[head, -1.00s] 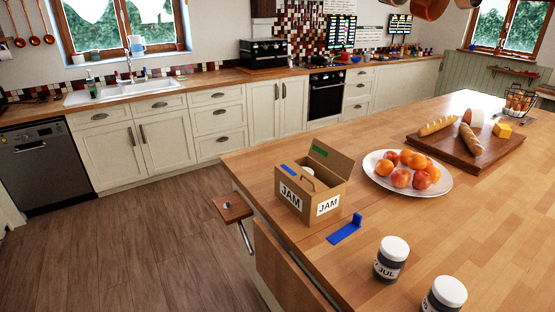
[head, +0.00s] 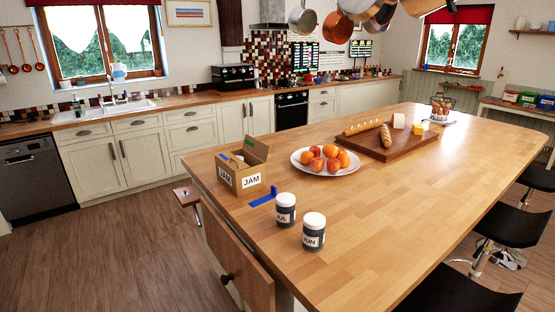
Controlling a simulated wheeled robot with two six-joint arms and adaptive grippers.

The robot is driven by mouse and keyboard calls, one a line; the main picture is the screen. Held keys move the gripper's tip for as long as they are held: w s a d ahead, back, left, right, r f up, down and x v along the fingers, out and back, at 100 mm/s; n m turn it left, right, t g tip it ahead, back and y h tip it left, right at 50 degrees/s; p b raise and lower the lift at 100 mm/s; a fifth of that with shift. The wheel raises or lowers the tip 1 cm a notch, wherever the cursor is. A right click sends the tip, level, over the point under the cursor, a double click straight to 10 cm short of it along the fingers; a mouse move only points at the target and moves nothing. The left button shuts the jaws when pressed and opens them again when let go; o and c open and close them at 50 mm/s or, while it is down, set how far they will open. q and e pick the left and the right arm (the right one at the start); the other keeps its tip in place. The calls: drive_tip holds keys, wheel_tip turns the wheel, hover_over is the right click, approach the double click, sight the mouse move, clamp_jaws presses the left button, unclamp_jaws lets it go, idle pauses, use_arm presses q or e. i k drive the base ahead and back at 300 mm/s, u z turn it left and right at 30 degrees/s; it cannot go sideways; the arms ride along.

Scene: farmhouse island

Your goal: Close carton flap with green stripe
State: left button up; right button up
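The cardboard carton (head: 226,182) marked JAM stands upright on the near left part of the wooden island top. Its flap with the green stripe (head: 256,151) stands raised on the far right side of the opening. Another flap with a small blue mark (head: 223,157) shows on the left side. Something pale is partly visible inside the carton. Neither of my grippers is in view.
Two dark jars with white lids, JUL (head: 285,212) and JUN (head: 313,234), stand nearer. A fruit plate (head: 300,164) and a bread board (head: 405,153) are behind. The island's right side is clear.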

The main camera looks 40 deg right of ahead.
sight(261, 150)
drive_tip(key=k, duration=0.4)
drive_tip(key=z, duration=3.7)
drive_tip(key=i, duration=3.65)
drive_tip(key=u, duration=4.15)
drive_tip(key=i, duration=1.05)
